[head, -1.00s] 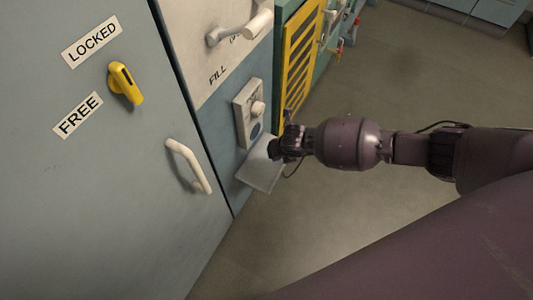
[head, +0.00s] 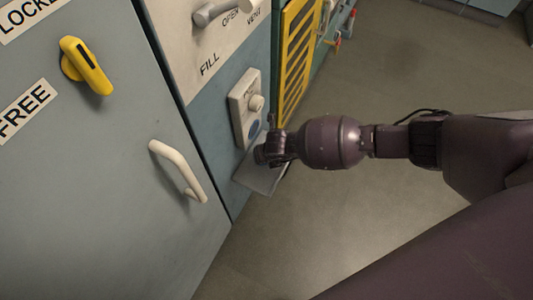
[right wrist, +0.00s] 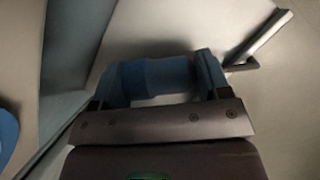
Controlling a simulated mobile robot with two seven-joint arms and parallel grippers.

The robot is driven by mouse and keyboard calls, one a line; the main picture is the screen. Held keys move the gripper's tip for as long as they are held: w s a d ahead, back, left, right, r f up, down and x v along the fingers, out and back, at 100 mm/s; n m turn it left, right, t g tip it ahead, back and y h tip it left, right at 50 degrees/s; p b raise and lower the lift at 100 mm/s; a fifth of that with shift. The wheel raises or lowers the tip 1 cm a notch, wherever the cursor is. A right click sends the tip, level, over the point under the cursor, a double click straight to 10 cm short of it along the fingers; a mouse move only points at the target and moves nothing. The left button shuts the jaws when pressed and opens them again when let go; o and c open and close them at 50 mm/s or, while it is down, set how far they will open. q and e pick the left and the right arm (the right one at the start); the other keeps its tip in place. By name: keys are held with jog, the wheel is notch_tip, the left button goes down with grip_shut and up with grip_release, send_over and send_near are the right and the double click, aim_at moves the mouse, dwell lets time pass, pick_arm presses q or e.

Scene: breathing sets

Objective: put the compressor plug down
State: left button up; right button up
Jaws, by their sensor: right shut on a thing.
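My right gripper (head: 264,155) is beside the panel, above a small light-grey shelf (head: 258,182) that juts out from it. In the right wrist view its two fingers (right wrist: 158,85) are closed on a blue cylindrical piece, the compressor plug (right wrist: 155,76). The pale surface of the shelf (right wrist: 130,30) seems to lie behind the plug there; I cannot tell whether they touch. In the head view the plug is hidden by the gripper. My left gripper is not in view.
A white fitting with a round knob (head: 256,102) is on the panel just above the gripper, with a blue disc (head: 254,131) below it. A cabinet door with a white handle (head: 180,172) and yellow latch (head: 86,66) stands left. Open floor (head: 390,75) lies right.

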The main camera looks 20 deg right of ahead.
jog(key=shift+r, duration=0.15)
jog(key=shift+f, duration=0.4)
jog(key=shift+f, duration=0.2)
jog(key=o, duration=1)
